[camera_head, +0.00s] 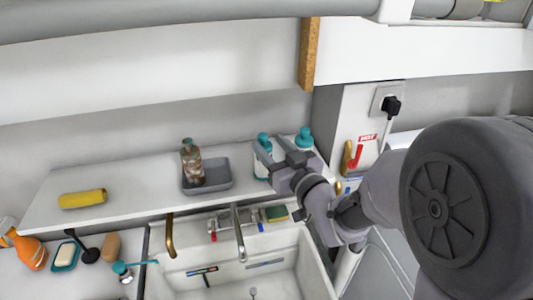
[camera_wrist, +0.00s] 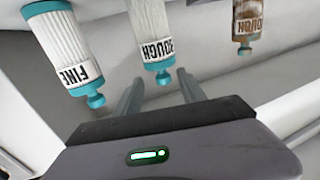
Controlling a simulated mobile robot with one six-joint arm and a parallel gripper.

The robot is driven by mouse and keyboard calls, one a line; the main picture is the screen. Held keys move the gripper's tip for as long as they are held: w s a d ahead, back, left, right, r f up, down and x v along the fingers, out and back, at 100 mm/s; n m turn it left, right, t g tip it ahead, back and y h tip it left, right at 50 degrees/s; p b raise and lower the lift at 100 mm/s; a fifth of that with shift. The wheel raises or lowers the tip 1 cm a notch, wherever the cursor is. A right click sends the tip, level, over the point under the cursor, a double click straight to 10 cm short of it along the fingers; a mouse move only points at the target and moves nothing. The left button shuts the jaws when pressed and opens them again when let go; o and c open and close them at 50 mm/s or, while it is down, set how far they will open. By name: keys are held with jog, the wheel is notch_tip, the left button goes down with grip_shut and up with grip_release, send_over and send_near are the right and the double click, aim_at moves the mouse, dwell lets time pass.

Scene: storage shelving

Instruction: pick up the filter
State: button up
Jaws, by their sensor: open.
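Two white filters with teal end caps stand on the shelf at the right of the head view. The one labelled ROUGH (camera_wrist: 150,35) is in the middle of the wrist view; in the head view it is partly behind my gripper (camera_head: 263,139). The one labelled FINE (camera_wrist: 68,45) is at its left and also shows in the head view (camera_head: 304,138). A brown, dirty filter (camera_wrist: 247,22) (camera_head: 192,163) stands in a grey tray (camera_head: 222,185).
A yellow cylinder (camera_head: 82,199) lies at the shelf's left. An orange bottle (camera_head: 29,252) is at the lower left. A cork-coloured post (camera_head: 309,55) hangs above.

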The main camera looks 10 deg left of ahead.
jog(key=x, duration=0.6)
jog(key=shift+a, duration=0.4)
jog(key=shift+d, duration=0.1)
jog(key=shift+c, duration=0.2)
grip_shut()
dwell(0.6)
